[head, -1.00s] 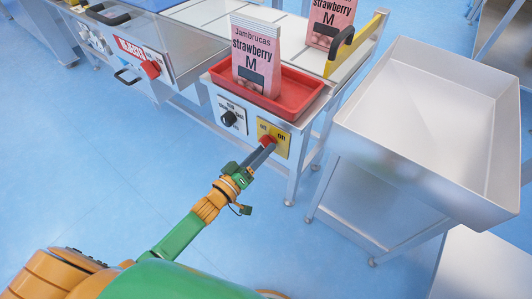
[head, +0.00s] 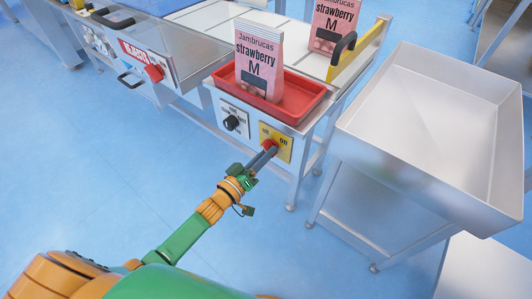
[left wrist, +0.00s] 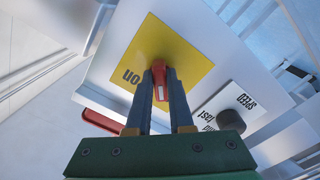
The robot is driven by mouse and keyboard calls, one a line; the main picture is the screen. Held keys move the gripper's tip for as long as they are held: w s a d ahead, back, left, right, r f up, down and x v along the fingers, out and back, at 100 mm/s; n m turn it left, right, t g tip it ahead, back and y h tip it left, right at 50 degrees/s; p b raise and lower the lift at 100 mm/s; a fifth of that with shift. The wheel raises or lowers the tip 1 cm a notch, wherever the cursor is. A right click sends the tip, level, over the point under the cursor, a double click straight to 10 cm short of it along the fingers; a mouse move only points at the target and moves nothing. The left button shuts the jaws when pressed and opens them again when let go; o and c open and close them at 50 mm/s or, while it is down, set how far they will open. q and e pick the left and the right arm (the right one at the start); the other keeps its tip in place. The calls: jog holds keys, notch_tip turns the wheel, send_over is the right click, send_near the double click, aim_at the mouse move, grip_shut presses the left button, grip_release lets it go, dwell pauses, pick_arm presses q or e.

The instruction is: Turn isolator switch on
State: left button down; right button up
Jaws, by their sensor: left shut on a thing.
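The isolator switch is a red knob (head: 269,145) on a yellow plate (head: 284,143) on the front of the machine below the red tray. The word ON shows on the right side of the plate in the head view. My left gripper (head: 268,151) is at the plate, shut on the red knob. In the left wrist view the knob (left wrist: 159,72) sits between the two grey fingers (left wrist: 160,82), and the yellow plate (left wrist: 180,50) is behind it, with the ON label left of the knob. The fingers hide part of the knob. My right gripper is not in view.
A black dial (head: 232,123) on a white plate is left of the switch. The red tray (head: 312,98) above holds a pink strawberry pouch (head: 258,62). A steel bin (head: 470,190) stands to the right. Another red switch (head: 154,72) is farther left. The floor in front is clear.

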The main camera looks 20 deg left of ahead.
pick_arm(q)
jog(key=shift+w+a+m, duration=0.1)
jog(key=shift+a+m, duration=0.1)
jog(key=shift+m, duration=4.1)
jog(key=shift+a+m, duration=0.15)
jog(key=shift+m, duration=4.15)
jog(key=c, duration=0.8)
grip_release()
jog(key=p+v, duration=0.1)
jog(key=v, duration=0.6)
